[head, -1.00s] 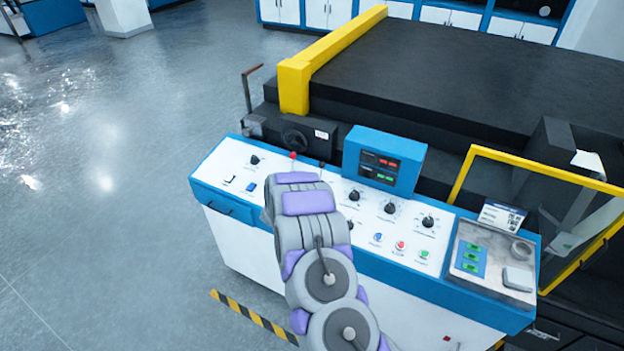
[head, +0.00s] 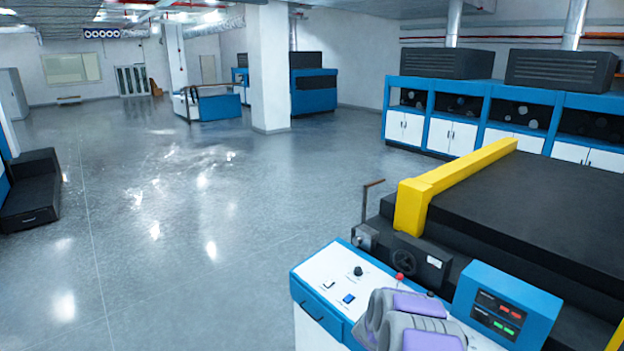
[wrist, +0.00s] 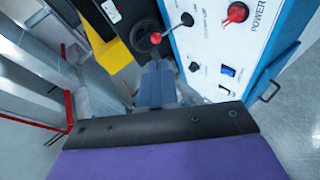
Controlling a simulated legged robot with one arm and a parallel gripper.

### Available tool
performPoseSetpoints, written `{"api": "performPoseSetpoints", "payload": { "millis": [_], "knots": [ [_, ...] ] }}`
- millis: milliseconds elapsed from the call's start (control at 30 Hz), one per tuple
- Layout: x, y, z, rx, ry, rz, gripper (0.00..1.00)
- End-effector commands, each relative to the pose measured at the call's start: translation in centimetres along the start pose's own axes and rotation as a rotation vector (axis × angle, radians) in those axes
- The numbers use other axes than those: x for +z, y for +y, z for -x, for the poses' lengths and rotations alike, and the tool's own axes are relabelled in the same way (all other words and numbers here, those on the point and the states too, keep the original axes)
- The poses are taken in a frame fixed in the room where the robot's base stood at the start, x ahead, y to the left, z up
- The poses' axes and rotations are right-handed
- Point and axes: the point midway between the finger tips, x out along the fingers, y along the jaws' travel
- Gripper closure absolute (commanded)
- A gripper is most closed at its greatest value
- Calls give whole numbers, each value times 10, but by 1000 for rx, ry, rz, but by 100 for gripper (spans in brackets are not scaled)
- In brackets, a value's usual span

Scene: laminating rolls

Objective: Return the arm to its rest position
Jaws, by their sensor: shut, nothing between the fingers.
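My arm, grey with purple pads, shows at the bottom of the head view over the control console (head: 323,287); its gripper cannot be made out there. In the wrist view my gripper (wrist: 157,88) appears as narrow blue-grey fingers beyond a dark edge and a purple pad of mine. It is shut and empty.
A machine with a yellow bar (head: 455,180) and a handwheel (head: 403,261) stands behind the console. A blue display box (head: 505,305) rises right of my arm. Open floor (head: 180,220) spreads left, with a white pillar (head: 268,65) farther back.

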Motion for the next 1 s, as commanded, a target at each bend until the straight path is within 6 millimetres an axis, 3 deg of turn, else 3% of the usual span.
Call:
{"api": "performPoseSetpoints", "payload": {
  "millis": [200,400,500,767,1000],
  "knots": [
    [-52,-11,54,-229,140,-186,100],
    [-77,-25,121,-453,197,-304,100],
    [-79,-34,158,-565,196,-345,100],
    [-56,-57,256,-815,107,-415,100],
    [1,-79,344,-981,-83,-449,100]
  ]
}}
